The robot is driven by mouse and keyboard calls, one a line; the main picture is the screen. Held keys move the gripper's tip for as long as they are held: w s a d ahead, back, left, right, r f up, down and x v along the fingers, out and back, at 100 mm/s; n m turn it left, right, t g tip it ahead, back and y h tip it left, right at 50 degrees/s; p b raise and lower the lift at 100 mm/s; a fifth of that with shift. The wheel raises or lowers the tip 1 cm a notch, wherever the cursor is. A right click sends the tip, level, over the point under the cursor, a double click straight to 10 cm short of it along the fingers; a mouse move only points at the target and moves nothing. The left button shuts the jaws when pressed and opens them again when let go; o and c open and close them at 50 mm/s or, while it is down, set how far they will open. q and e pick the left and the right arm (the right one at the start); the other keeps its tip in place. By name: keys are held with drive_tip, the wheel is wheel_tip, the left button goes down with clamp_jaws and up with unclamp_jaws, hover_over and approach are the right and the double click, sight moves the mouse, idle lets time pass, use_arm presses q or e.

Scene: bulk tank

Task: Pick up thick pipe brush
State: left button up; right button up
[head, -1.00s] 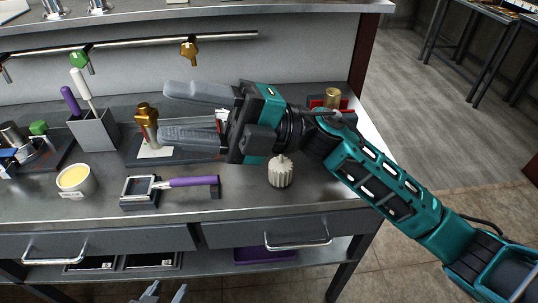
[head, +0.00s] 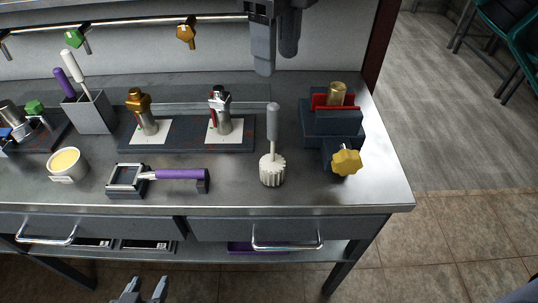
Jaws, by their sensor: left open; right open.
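A brush (head: 272,168) with a ribbed cream head and an upright grey handle stands head-down on the bench, right of centre; I take it as the thick pipe brush. My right gripper (head: 276,62) comes in from the top edge with its fingers pointing down. It is open and empty, above and behind the brush handle in the picture, apart from it. My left gripper (head: 143,291) shows only its fingertips at the bottom edge, in front of the bench. It is open and empty.
A dark block with a yellow knob (head: 346,162) stands right of the brush. Behind-left is a tray with two metal fittings (head: 187,137). A purple-handled tool (head: 160,175), a cream cup (head: 67,163) and a holder with two handles (head: 90,112) stand left.

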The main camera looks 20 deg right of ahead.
sight(273, 120)
wheel_tip(273, 120, down, 7)
drive_tip(key=shift+r, duration=0.1)
drive_tip(key=f, duration=0.5)
drive_tip(key=shift+s+a+f, duration=0.3)
drive_tip(key=shift+s+f, duration=0.05)
clamp_jaws()
